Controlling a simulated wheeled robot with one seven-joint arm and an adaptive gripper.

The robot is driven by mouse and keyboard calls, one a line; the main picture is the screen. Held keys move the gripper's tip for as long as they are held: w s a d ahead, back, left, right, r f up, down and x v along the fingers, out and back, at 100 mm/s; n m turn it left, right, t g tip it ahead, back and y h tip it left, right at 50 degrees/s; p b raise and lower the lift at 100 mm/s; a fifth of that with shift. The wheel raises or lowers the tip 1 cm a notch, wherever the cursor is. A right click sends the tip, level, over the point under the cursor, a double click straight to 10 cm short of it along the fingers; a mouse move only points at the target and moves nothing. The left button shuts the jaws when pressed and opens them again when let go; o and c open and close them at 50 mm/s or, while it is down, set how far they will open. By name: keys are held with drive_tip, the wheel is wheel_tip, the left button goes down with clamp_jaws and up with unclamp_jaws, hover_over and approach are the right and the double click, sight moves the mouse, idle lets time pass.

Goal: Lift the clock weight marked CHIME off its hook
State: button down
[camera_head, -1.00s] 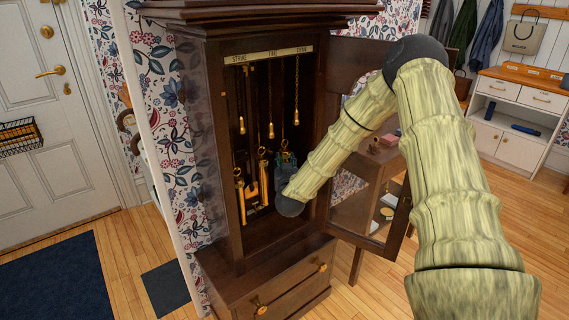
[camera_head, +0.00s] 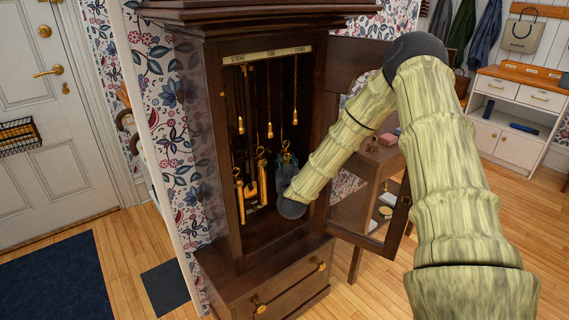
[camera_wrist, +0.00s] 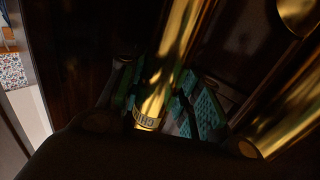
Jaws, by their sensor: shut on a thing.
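The clock weight marked CHIME (camera_wrist: 167,65) is a polished brass cylinder. In the wrist view its label band, partly readable, sits low between the green finger pads. My gripper (camera_wrist: 166,98) is shut on it. In the head view my gripper (camera_head: 287,168) is inside the open clock case, at its right side, and hides most of this weight. A small brass top shows just above the fingers. The right-hand chain's brass end (camera_head: 295,117) hangs above and slightly right of it, with a visible gap.
The dark wooden clock case (camera_head: 228,150) has a name strip (camera_head: 268,55) at the top. Its glazed door (camera_head: 395,215) is swung open to the right, close to my arm. Chains with brass ends (camera_head: 241,125) hang left of my gripper. Another weight (camera_wrist: 285,100) is close on the right in the wrist view.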

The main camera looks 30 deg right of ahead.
drive_tip(key=shift+s+d+r+p, duration=0.15)
drive_tip(key=shift+s+p, duration=0.35)
drive_tip(key=shift+s, duration=1.05)
drive_tip(key=s+p, duration=0.3)
drive_tip(key=s, duration=1.1)
drive_tip(key=shift+d, duration=0.45)
idle(1.0)
idle(0.5)
